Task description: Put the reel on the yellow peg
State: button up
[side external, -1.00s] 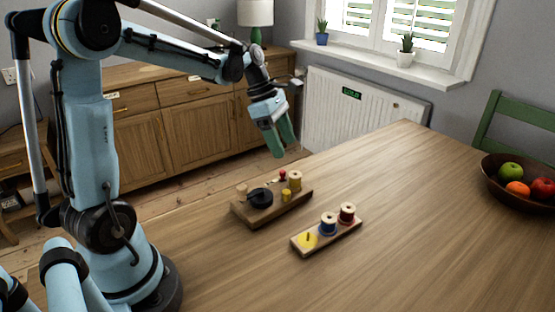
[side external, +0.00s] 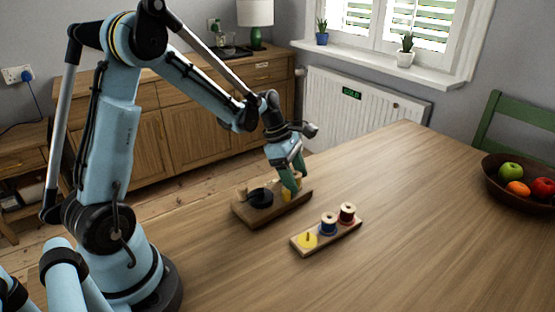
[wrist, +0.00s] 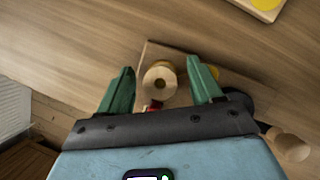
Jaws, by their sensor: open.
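A wooden reel with yellow winding (wrist: 160,80) stands on a brown wooden board (side external: 262,218). My gripper (side external: 292,188) points down over it with green fingers open. In the wrist view, the reel lies between the fingers of my gripper (wrist: 161,68), with a gap on each side. In the side view the fingers hide most of the reel. The yellow peg (side external: 307,238) stands bare on a yellow patch at the near-left end of a small peg board (side external: 328,242). A blue reel (side external: 329,225) and a red reel (side external: 347,213) sit on that board's other places.
A black round part (side external: 260,198) and a wooden knob (wrist: 290,146) are on the reel's board. A small red part (wrist: 152,106) lies close to the reel. A fruit bowl (side external: 520,185) stands far right; the table between is clear.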

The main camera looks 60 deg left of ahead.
jog(key=shift+c, duration=0.2)
jog(key=c, duration=1.2)
jog(key=shift+o, duration=0.2)
jog(key=shift+r, duration=0.5)
notch_tip(320, 180, up, 3)
jog(key=shift+r, duration=0.15)
jog(key=s+d+r, duration=0.4)
jog(key=d+r, duration=0.2)
jog(key=d, duration=0.4)
jog(key=shift+m, duration=0.5)
jog(key=s+d+f, duration=0.1)
jog(key=d, duration=0.1)
jog(key=s+d+f, duration=0.2)
jog(key=shift+s+d+f, duration=0.2)
jog(key=shift+s+f, duration=0.1)
